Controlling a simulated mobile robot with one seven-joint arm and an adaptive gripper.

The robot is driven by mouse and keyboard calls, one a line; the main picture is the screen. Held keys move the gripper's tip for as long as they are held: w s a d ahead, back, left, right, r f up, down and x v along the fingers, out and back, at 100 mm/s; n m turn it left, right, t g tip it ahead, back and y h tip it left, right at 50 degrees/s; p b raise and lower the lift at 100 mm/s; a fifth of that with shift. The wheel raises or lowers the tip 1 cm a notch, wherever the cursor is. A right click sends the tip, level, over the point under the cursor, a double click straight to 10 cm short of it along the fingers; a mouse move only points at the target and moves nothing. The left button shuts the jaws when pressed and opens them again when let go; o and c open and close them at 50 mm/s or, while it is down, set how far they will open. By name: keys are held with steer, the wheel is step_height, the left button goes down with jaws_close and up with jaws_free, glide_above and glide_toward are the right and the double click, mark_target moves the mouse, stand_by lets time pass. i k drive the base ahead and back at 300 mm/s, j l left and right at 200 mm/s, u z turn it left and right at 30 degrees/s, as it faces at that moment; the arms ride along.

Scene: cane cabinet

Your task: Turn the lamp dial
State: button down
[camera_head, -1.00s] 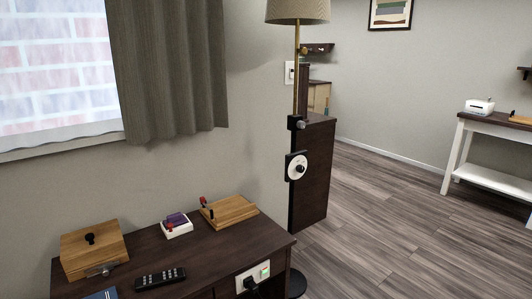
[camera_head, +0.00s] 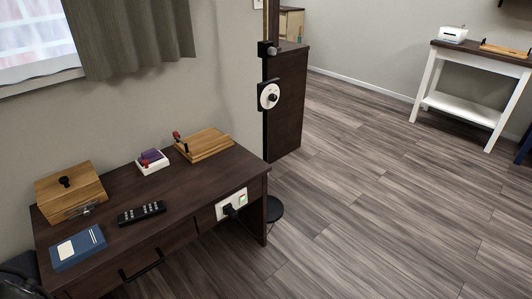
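The lamp dial (camera_head: 269,96) is a round white disc with a dark knob at its centre, set on a black plate. It faces me from the lamp's upright stand, above and beyond the right end of the dark desk. A smaller black block with a grey knob (camera_head: 270,48) is fixed to the stand above it. Part of the brass pole (camera_head: 266,22) shows at the top edge; the lampshade is out of view. A round black lamp base (camera_head: 274,209) shows on the floor beside the desk.
The dark desk (camera_head: 135,236) holds a wooden box (camera_head: 70,192), a remote (camera_head: 141,213), a blue book (camera_head: 77,248), a small white box (camera_head: 152,162) and a wooden board (camera_head: 205,146). A dark cabinet (camera_head: 288,105) stands behind the lamp.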

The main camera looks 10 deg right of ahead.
mark_target(273, 98)
steer(key=i+l, duration=0.2)
steer(key=l, duration=0.15)
steer(key=i+l, duration=0.2)
steer(key=l, duration=0.15)
steer(key=i+l, duration=0.2)
steer(key=l, duration=0.15)
steer(key=i+l, duration=0.2)
steer(key=l, duration=0.2)
steer(key=i+l, duration=0.2)
steer(key=l, duration=0.15)
steer(key=i+l, duration=0.15)
steer(key=l, duration=0.2)
steer(key=i+l, duration=0.2)
steer(key=l, duration=0.15)
steer(key=i+j, duration=0.35)
steer(key=u, duration=0.05)
